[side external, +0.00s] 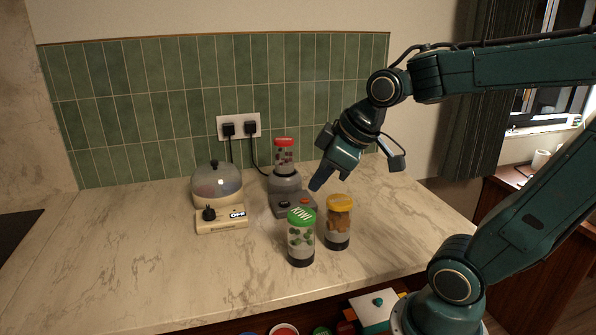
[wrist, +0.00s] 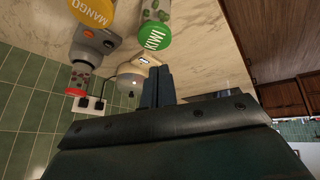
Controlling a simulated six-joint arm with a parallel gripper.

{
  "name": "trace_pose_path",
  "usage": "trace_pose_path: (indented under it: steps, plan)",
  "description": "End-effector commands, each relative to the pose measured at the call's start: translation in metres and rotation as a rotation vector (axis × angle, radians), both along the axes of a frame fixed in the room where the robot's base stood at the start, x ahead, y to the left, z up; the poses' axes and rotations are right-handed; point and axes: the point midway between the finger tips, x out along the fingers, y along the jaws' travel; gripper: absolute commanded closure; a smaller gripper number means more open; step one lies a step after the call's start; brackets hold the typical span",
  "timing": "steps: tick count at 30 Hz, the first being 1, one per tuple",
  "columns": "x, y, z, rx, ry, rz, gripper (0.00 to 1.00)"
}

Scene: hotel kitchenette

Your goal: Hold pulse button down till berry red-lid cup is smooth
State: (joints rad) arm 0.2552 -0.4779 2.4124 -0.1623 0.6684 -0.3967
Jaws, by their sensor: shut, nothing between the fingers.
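The red-lid cup (side external: 284,153) stands upright on a grey blender base (side external: 287,183) near the back wall; separate dark and red pieces show inside it. It also shows in the wrist view (wrist: 79,78), which is upside down. An orange-red button (side external: 305,201) sits on the base's front part, with a darker knob beside it. My gripper (side external: 316,185) is shut and empty, pointing down to the left above and near the button; I see no contact. In the wrist view, my shut fingers (wrist: 157,87) point away from the button (wrist: 88,34).
A green-lid KIWI cup (side external: 301,238) and a yellow-lid MANGO cup (side external: 338,222) stand in front of the base. A cream domed appliance (side external: 216,185) with a dial and a display reading OFF is at left. Two plugs sit in the wall socket (side external: 239,126). The counter's left side is clear.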

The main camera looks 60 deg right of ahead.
Motion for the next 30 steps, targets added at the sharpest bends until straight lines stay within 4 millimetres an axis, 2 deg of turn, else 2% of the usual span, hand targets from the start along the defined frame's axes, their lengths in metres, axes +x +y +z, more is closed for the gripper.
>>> trace_pose_path:
  steps: [6,15,24,30]
  plan:
    - [0.037,-0.029,-0.008,-0.056,-0.03,0.093,1.0]
    - [0.078,-0.079,-0.023,-0.137,-0.092,0.21,1.0]
    - [0.106,-0.14,-0.043,-0.225,-0.167,0.293,1.0]
    - [0.115,-0.176,-0.055,-0.282,-0.211,0.325,1.0]
